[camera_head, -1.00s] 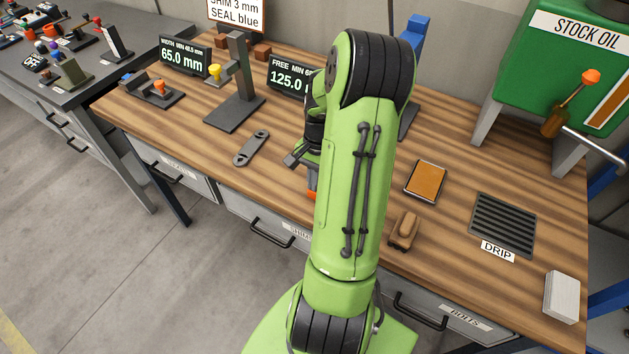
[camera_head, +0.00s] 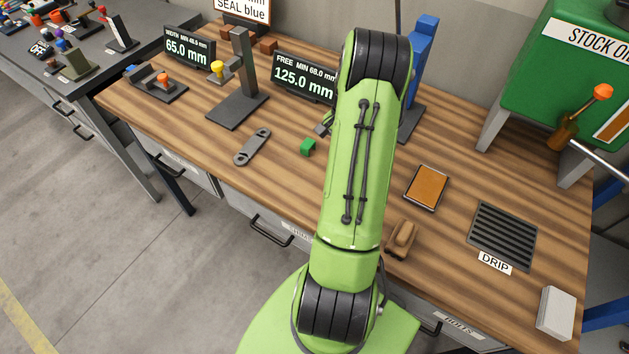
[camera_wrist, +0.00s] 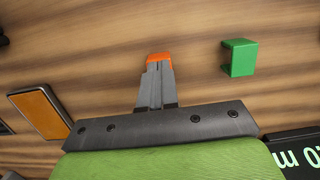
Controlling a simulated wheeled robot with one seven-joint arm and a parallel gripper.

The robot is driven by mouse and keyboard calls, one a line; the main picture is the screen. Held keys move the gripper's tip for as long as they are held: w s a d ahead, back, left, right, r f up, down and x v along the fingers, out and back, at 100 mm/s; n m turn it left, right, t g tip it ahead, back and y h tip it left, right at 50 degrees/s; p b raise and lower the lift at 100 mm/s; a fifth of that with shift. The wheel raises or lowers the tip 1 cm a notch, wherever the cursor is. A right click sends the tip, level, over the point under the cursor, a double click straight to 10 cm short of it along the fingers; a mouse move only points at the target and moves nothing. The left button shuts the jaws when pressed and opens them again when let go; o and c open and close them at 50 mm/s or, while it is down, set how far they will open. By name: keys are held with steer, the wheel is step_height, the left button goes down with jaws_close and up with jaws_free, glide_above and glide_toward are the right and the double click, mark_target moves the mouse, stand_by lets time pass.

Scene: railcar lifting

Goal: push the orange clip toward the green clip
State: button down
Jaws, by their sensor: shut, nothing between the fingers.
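The green clip (camera_head: 308,147) sits on the wooden bench just left of my arm, and it also shows in the wrist view (camera_wrist: 239,57), right of my fingers. The orange clip (camera_wrist: 160,57) shows in the wrist view at the tips of my gripper (camera_wrist: 158,68), with a clear gap of bench between it and the green clip. My fingers are shut with nothing between them. The tips overlap the orange clip's near edge in the picture; I cannot tell whether they touch. In the head view my arm hides the orange clip and most of my gripper.
A grey link plate (camera_head: 252,147) lies left of the green clip. The 125.0 mm display (camera_head: 304,78) and a grey stand (camera_head: 236,108) are behind.

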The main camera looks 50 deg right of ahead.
steer(key=shift+s+f, duration=0.2)
steer(key=shift+f, duration=0.15)
steer(key=shift+w+d+r+p, duration=0.1)
steer(key=shift+r+p, duration=0.55)
steer(key=shift+r, duration=0.05)
steer(key=shift+w+d, duration=0.1)
steer(key=shift+d, duration=0.05)
steer(key=shift+f, duration=0.1)
steer(key=d, duration=0.7)
steer(key=w+d, duration=0.1)
steer(key=d, duration=0.3)
steer(key=shift+d, duration=0.35)
